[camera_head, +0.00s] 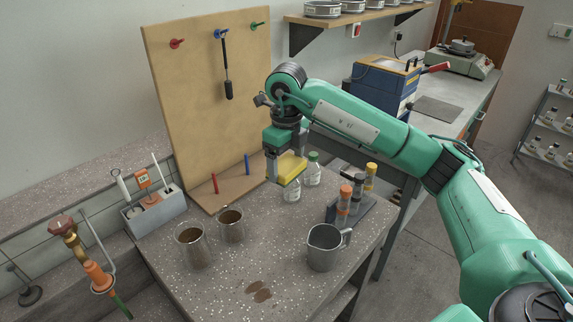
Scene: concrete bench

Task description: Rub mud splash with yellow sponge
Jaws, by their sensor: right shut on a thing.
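The yellow sponge (291,165) is held in my right gripper (284,158), above the back of the bench and in front of the wooden pegboard. My right gripper is shut on the sponge, which partly covers a small bottle below it. The mud splash (258,291) is a brown patch of blots on the speckled bench top (222,284) near its front edge. The sponge is well apart from the splash, higher and farther back. My left gripper is not in view.
Two glass beakers of brown matter (193,248) (231,226) stand left of centre. A metal jug (323,248) stands right of the splash. White bottles (312,170) and a rack of capped tubes (350,207) are at the back right. The pegboard (195,100) rises behind.

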